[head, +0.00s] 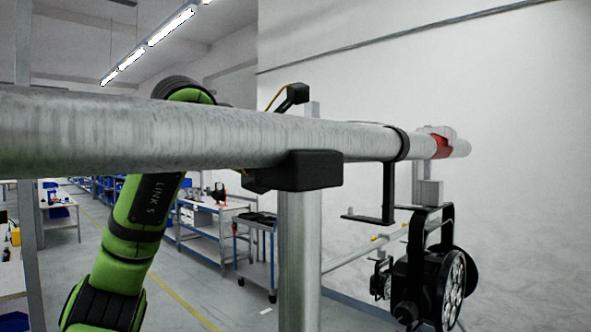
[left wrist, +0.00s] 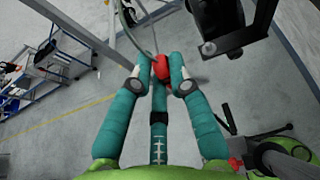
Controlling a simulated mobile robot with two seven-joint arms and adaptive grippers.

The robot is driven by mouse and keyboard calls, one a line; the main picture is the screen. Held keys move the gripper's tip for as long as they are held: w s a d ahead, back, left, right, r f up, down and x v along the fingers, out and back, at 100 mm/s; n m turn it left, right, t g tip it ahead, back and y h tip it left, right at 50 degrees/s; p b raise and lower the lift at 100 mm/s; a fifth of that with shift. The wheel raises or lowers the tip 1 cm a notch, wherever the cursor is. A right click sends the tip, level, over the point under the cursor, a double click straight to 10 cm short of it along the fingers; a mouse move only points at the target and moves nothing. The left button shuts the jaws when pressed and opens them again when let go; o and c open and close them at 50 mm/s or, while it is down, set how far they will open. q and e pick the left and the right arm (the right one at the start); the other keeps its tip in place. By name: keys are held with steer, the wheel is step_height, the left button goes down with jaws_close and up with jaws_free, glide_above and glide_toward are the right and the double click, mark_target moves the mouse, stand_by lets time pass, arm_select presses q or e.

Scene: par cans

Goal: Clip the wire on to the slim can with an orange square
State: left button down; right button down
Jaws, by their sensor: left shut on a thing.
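My left gripper (left wrist: 159,74) has teal fingers and is shut on a red clip (left wrist: 161,66) in the left wrist view. A thin grey-green wire (left wrist: 128,32) runs up from near the clip. In the head view my left arm rises behind the metal pipe, and the gripper cannot be made out. A black can light (head: 428,272) with a lens face hangs at the right in the head view. A smaller dark light (head: 380,280) shows behind it. A black light body (left wrist: 222,20) is at the top right of the wrist view, apart from the clip. No orange square is visible.
A thick metal pipe (head: 230,133) crosses the head view on an upright post (head: 298,255) with a black clamp (head: 310,171). A black hook bracket (head: 388,195) hangs from it. A red band (head: 441,146) is near its right end. Work tables stand far behind.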

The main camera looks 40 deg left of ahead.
arm_select(q)
steer(key=w+d+p, duration=0.3)
steer(key=w+p, duration=0.1)
steer(key=w, duration=0.4)
steer(key=w+d+p, duration=0.4)
steer(key=w, duration=0.4)
steer(key=shift+w+d+f+p, duration=0.15)
steer(key=shift+w+d+p, duration=0.1)
steer(key=shift+w+p, duration=0.15)
stand_by(1.8)
steer(key=shift+f+b, duration=1.2)
steer(key=shift+b, duration=0.25)
stand_by(1.9)
